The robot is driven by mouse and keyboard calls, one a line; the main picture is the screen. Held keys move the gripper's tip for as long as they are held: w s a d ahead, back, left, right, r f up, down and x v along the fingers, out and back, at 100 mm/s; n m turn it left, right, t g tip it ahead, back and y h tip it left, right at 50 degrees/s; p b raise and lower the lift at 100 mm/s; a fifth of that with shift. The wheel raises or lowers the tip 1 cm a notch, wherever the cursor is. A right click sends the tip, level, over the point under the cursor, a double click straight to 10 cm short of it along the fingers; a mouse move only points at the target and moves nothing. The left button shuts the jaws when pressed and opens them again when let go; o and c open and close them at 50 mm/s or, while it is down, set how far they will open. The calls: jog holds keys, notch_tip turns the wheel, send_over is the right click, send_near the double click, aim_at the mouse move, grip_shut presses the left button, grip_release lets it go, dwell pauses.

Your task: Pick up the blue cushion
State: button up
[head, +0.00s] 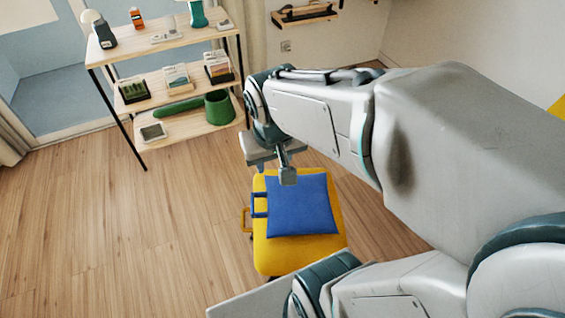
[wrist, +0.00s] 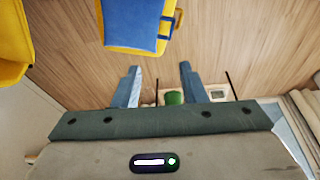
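The blue cushion (head: 302,207) lies flat on a yellow seat (head: 290,258), with a blue loop handle at its left edge. In the head view my gripper (head: 288,177) is above the cushion's far edge, and its finger covers a little of that edge. In the wrist view my gripper (wrist: 159,68) has its two fingers wide apart with nothing between them. The cushion (wrist: 134,22) shows at the top of that view, beyond the fingertips and apart from them, on the yellow seat (wrist: 135,49). Part of it is cut off there.
A wooden shelf unit (head: 182,85) with several small items and a green pot (head: 219,107) stands at the back left. A wall shelf (head: 305,15) hangs behind. Another yellow object (wrist: 12,45) shows at the wrist view's left edge. The wood floor (head: 130,235) left of the seat is clear.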

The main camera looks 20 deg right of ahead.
jog(key=w+f+m+b, duration=0.1)
jog(key=w+f+b, duration=0.35)
jog(key=f, duration=0.25)
jog(key=w+f+h+b, duration=0.1)
jog(key=w+f+b, duration=0.2)
jog(key=f+b, duration=0.3)
jog(key=w+f+m+b, duration=0.1)
jog(key=w+f+b, duration=0.2)
jog(key=f, duration=0.4)
jog(key=m+t+b, duration=0.1)
jog(key=b, duration=1)
send_near(252, 203)
jog(key=b+x, duration=0.6)
jog(key=x, duration=0.5)
jog(key=shift+r, duration=0.1)
grip_shut()
